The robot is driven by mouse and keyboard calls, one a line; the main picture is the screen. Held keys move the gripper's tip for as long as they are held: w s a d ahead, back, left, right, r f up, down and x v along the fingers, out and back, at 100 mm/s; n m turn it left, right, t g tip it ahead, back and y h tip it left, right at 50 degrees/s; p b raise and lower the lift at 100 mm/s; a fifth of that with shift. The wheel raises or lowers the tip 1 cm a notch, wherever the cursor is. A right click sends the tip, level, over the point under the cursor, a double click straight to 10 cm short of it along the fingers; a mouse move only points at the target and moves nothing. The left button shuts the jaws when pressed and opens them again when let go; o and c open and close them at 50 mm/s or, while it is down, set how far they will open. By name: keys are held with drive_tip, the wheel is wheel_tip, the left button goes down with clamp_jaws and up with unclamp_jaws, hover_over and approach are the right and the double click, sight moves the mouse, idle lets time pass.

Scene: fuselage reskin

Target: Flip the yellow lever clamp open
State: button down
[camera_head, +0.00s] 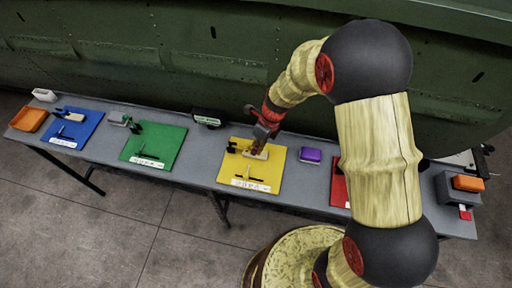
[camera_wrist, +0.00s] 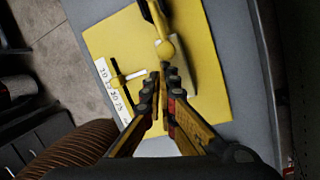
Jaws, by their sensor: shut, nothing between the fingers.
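The yellow board (camera_head: 268,180) lies on the grey table and fills much of the wrist view (camera_wrist: 215,105). The yellow lever clamp stands on it; a yellow arm with a rounded knob (camera_wrist: 165,47) and a dark part beside it show at the top of the wrist view. In the head view the clamp's dark part (camera_head: 232,147) is left of my gripper (camera_head: 257,147). My gripper is shut and empty, its fingertips (camera_wrist: 164,76) just below the knob in the wrist view. I cannot tell whether they touch it. A pale block lies partly hidden beside the fingers.
Green (camera_head: 168,147) and blue (camera_head: 85,128) boards lie to the left. A purple block (camera_head: 311,155) and a red board (camera_head: 339,190) are to the right. The green fuselage panel (camera_head: 180,50) rises behind the table.

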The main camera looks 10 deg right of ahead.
drive_tip(key=shift+a+r+p, duration=0.15)
drive_tip(key=shift+r+p, duration=0.25)
drive_tip(key=shift+p, duration=0.65)
drive_tip(key=r+p, duration=0.1)
drive_tip(key=p, duration=0.4)
drive_tip(key=shift+w+a+r, duration=0.2)
drive_tip(key=shift+a+r, duration=0.15)
drive_tip(key=shift+a, duration=0.05)
drive_tip(key=a+r+h+p, duration=0.1)
drive_tip(key=p, duration=0.3)
drive_tip(key=shift+w+r, duration=0.15)
drive_tip(key=w+a+r+h+p, duration=0.1)
drive_tip(key=w+a+r+p, duration=0.1)
drive_tip(key=a+p, duration=0.7)
drive_tip(key=shift+w+r+g+p, duration=0.35)
drive_tip(key=shift+w+p, duration=0.35)
drive_tip(key=shift+p, duration=0.3)
drive_tip(key=shift+r, duration=0.1)
drive_tip(key=shift+r+p, duration=0.5)
drive_tip(key=shift+r, duration=0.2)
drive_tip(key=shift+r, duration=0.1)
